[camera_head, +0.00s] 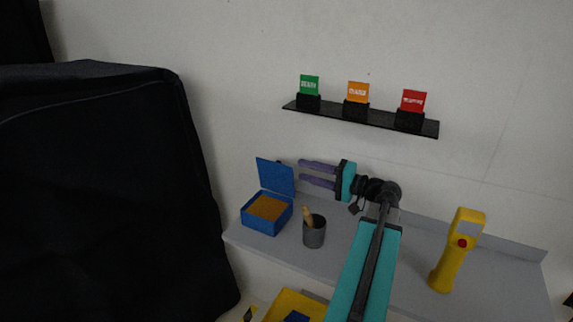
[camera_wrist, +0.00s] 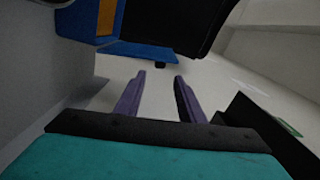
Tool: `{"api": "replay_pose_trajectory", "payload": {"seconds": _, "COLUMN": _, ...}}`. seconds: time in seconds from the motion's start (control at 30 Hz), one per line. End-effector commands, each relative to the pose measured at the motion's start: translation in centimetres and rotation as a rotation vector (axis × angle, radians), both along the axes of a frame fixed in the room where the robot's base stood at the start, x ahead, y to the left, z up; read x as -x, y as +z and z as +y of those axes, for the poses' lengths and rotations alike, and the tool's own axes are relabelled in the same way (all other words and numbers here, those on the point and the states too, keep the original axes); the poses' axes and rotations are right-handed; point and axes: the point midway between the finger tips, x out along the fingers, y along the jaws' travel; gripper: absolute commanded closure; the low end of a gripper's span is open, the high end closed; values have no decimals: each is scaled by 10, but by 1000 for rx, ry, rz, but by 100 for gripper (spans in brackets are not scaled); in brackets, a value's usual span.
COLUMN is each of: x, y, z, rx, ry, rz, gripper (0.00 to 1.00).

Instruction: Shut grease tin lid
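The grease tin is an open blue box (camera_head: 262,222) with orange-brown grease (camera_head: 268,207) inside, at the left end of the grey shelf. Its blue lid (camera_head: 276,177) stands raised at the back, tilted slightly back. The tin also shows at the top left of the wrist view (camera_wrist: 84,20), with the lid (camera_wrist: 140,49) extending to its right. My gripper (camera_head: 301,172) is to the right of the lid at about its height, with its purple fingers pointing left. The fingers (camera_wrist: 160,75) are apart with nothing between them, and seem not to touch the lid.
A grey cup (camera_head: 314,234) with a wooden-handled tool stands right of the tin, below my gripper. A yellow handheld device (camera_head: 457,250) stands farther right. A black wall ledge (camera_head: 380,118) with coloured cards is above. A black covered cart (camera_head: 100,200) fills the left.

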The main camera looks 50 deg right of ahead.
Motion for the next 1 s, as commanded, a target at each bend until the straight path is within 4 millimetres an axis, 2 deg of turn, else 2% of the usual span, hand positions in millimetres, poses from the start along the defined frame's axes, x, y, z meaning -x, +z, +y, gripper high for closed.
{"api": "replay_pose_trajectory", "payload": {"seconds": 0.5, "x": -62, "y": 1, "z": 15, "rx": 0, "ry": 0, "rz": 0, "gripper": 64}}
{"api": "replay_pose_trajectory", "payload": {"seconds": 0.7, "x": -73, "y": 1, "z": 18, "rx": 1, "ry": -1, "rz": 0, "gripper": 64}}
{"api": "replay_pose_trajectory", "payload": {"seconds": 1.0, "x": -74, "y": 0, "z": 18, "rx": 1, "ry": -3, "rz": -1, "gripper": 64}}
